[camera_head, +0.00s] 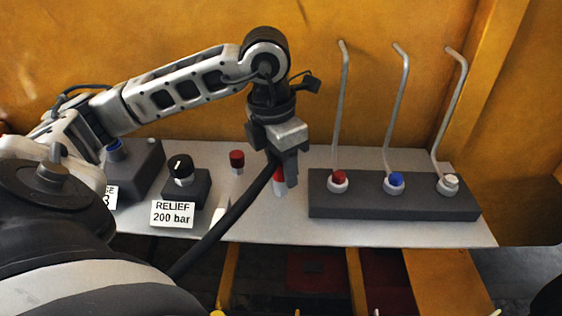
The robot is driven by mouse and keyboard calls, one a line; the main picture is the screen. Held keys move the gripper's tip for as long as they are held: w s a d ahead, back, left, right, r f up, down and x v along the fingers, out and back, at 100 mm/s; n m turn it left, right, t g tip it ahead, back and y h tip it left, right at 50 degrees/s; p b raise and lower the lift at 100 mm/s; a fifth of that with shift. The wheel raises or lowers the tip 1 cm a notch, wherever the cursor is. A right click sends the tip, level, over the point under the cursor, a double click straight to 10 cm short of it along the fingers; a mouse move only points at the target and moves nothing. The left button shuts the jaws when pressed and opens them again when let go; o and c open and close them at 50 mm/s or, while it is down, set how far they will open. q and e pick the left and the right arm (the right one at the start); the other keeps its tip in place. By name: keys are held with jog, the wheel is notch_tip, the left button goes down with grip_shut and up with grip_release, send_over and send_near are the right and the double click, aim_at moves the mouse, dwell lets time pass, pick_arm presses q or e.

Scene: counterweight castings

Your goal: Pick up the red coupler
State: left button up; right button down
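My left gripper (284,168) points down over the shelf, right of its middle-left part. A bright red coupler with a white lower end (279,184) shows just below and between its fingers. The fingers partly hide it, and I cannot tell if they are shut on it. A darker red-topped piece with a pale body (237,159) stands a little to the left, apart from the gripper. A dark block (330,204) on the right bears a red-topped port (338,178), a blue one (396,180) and a white one (448,182). My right gripper is not in view.
A black hose (220,231) runs from beside the gripper down to the left. A black knob (180,168) on a box labelled RELIEF 200 bar (173,214) stands left, by a blue-topped box (147,170). The shelf (400,233) has bare front.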

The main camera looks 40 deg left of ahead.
pick_arm(q)
jog(key=c, duration=0.8)
jog(key=shift+c, duration=0.2)
jog(key=shift+r, duration=0.1)
jog(key=shift+r, duration=0.4)
notch_tip(320, 180, up, 2)
jog(key=shift+r, duration=0.15)
jog(key=s+a+r+b, duration=0.1)
jog(key=s+r+b, duration=0.1)
jog(key=s+r, duration=0.7)
jog(key=s, duration=0.5)
jog(key=shift+r+b, duration=0.35)
jog(key=shift+r, duration=0.05)
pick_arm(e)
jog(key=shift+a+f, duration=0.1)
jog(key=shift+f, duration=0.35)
pick_arm(q)
jog(key=shift+a+r, duration=0.1)
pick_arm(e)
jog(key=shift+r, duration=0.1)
